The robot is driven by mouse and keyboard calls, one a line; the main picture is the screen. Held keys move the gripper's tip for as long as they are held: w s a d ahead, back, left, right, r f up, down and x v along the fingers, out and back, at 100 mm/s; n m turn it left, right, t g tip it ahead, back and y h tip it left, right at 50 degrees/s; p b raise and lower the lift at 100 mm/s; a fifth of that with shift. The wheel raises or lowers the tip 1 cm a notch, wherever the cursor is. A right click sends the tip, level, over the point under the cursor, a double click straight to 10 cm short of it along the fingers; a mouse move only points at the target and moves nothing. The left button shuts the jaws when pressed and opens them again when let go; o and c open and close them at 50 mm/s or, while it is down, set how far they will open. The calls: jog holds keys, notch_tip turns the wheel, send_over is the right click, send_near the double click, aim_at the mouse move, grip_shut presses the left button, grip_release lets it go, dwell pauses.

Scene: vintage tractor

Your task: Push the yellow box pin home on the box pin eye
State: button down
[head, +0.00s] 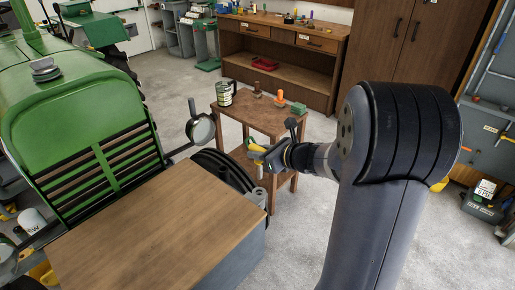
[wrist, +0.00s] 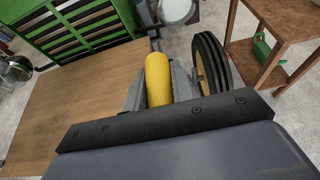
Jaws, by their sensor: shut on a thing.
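The yellow box pin (wrist: 158,78) is a smooth yellow cylinder held between the grey fingers of my gripper in the wrist view. In the head view my gripper (head: 261,154) is above the right rear corner of the wood-topped box (head: 150,235), and a bit of the yellow pin (head: 256,147) shows at its jaws. A small grey upright fitting (head: 259,196) at that corner looks like the box pin eye, below and apart from my gripper. The pin's lower end and the eye cannot be made out in the wrist view.
The green tractor (head: 80,120) with its slatted grille stands at left, with a round lamp (head: 200,130) near my gripper. A black-tyred wheel (wrist: 212,65) is close behind the box. A wooden table (head: 258,117) with small items stands beyond.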

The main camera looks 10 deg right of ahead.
aim_at(259, 165)
dwell(0.4)
jog(key=shift+f+b, duration=2.45)
jog(key=shift+f, duration=0.05)
notch_tip(259, 165, down, 8)
jog(key=b, duration=0.7)
dwell(0.9)
jog(key=c, duration=1.1)
grip_release()
jog(key=v, duration=1)
jog(key=shift+s+d+r, duration=0.1)
jog(key=shift+s+d, duration=0.1)
jog(key=shift+s, duration=0.15)
